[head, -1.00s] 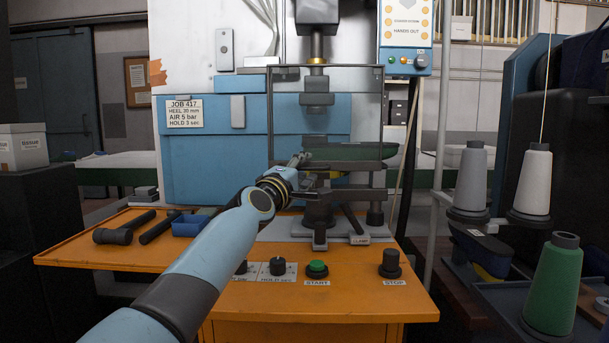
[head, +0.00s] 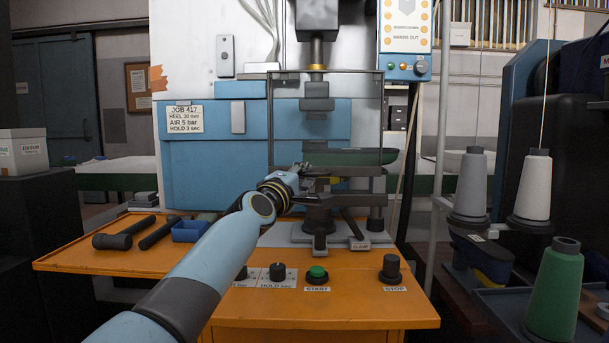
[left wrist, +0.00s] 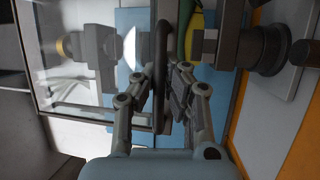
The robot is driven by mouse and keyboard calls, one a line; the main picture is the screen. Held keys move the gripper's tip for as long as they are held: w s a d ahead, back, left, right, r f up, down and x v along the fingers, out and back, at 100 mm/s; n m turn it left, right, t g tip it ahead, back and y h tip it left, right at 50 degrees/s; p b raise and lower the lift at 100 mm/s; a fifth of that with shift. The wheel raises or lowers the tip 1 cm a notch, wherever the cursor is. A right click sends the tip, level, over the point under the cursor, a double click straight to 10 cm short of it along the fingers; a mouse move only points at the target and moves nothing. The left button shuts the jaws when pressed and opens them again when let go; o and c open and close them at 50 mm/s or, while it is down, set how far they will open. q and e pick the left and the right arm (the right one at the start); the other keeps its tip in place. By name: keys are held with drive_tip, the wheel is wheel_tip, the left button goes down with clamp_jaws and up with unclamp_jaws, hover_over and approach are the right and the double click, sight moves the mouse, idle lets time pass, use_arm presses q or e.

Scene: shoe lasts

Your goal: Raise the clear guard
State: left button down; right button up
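The clear guard (head: 355,72) is a dark-framed transparent pane in front of the press, and it is down. A dark bar runs along its lower part. My left gripper (head: 300,169) is at the guard's lower left side. In the left wrist view, my left gripper's fingers (left wrist: 161,88) stand on either side of a dark handle bar (left wrist: 161,45). Whether the fingers press on it I cannot tell. The guard's pane and frame (left wrist: 75,110) fill the left of that view. My right gripper is not in view.
A green shoe last (head: 345,157) lies behind the guard, under the press head (head: 316,95). The orange table (head: 110,253) holds a hammer (head: 123,236), a blue tray (head: 188,231), a green START button (head: 317,272) and a STOP button (head: 391,268). Thread cones (head: 472,187) stand at right.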

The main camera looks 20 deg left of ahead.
sight(312, 83)
use_arm(q)
wheel_tip(312, 83, up, 19)
drive_tip(key=p, duration=1.8)
drive_tip(key=shift+r, duration=0.2)
drive_tip(key=shift+f, duration=0.15)
drive_tip(key=c, duration=2)
unclamp_jaws()
drive_tip(key=o, duration=0.6)
drive_tip(key=v, duration=1.2)
